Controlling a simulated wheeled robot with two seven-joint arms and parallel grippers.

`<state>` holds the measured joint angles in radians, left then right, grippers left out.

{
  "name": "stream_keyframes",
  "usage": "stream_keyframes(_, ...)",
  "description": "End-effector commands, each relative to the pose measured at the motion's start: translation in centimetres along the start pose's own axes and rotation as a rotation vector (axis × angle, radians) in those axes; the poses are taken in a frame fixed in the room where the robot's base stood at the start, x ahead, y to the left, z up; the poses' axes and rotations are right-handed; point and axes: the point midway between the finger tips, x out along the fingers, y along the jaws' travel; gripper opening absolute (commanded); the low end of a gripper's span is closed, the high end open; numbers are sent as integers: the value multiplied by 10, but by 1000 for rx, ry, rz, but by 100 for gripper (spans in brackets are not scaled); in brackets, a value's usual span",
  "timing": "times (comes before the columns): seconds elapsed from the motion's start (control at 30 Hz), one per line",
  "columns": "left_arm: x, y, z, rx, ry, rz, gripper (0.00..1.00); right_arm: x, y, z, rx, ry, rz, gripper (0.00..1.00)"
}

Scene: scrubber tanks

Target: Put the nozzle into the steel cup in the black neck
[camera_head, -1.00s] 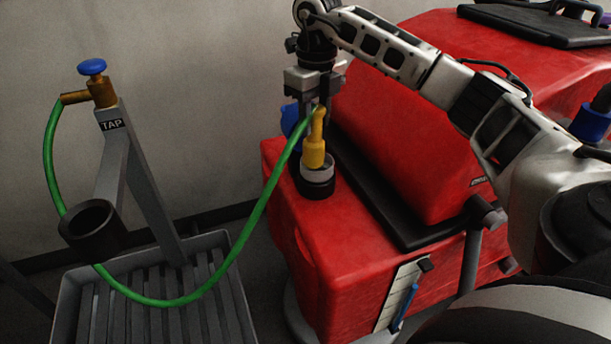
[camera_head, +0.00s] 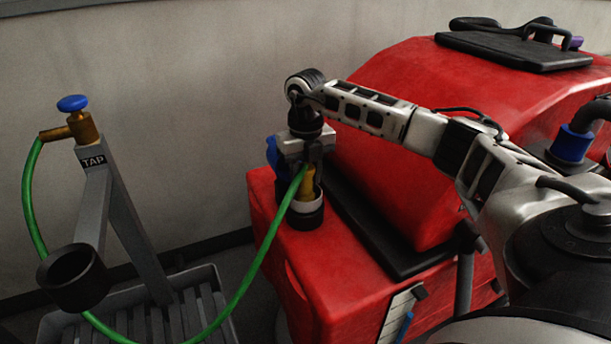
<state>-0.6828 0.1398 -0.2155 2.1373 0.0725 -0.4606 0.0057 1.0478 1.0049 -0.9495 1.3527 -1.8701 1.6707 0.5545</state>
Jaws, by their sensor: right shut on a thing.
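The yellow nozzle (camera_head: 308,182) is on the end of the green hose (camera_head: 262,250). My right gripper (camera_head: 306,165) is shut on it from above, and the fingers hide part of it. The nozzle points down over the black neck (camera_head: 308,218) on the red machine. The light rim of the steel cup (camera_head: 306,205) shows at the top of the neck. The nozzle's lower end meets the cup in the picture; I cannot tell how deep it sits. My left gripper does not show.
The hose runs to a brass tap (camera_head: 82,128) with a blue knob on a grey stand. A black holder cup (camera_head: 74,278) hangs on the stand above a slatted grey tray (camera_head: 215,290). A blue part (camera_head: 273,155) stands behind the gripper. The red machine (camera_head: 400,110) fills the right.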

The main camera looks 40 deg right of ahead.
Motion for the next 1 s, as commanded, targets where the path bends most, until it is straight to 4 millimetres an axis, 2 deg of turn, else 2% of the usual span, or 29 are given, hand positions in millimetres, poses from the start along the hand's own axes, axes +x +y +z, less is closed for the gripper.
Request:
stream_keyframes(0.37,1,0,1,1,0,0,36,7,0,0,-1,-3,1,11)
stream_keyframes(0.4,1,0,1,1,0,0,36,7,0,0,-1,-2,0,43)
stream_keyframes(0.47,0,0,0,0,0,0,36,6,0,0,-1,-2,0,57)
stream_keyframes(0.77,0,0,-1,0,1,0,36,4,0,0,-1,-3,1,57)
stream_keyframes(0.87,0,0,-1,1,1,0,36,-3,0,1,-1,-4,1,57)
stream_keyframes(1.0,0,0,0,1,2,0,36,-28,1,1,-1,-7,2,57)
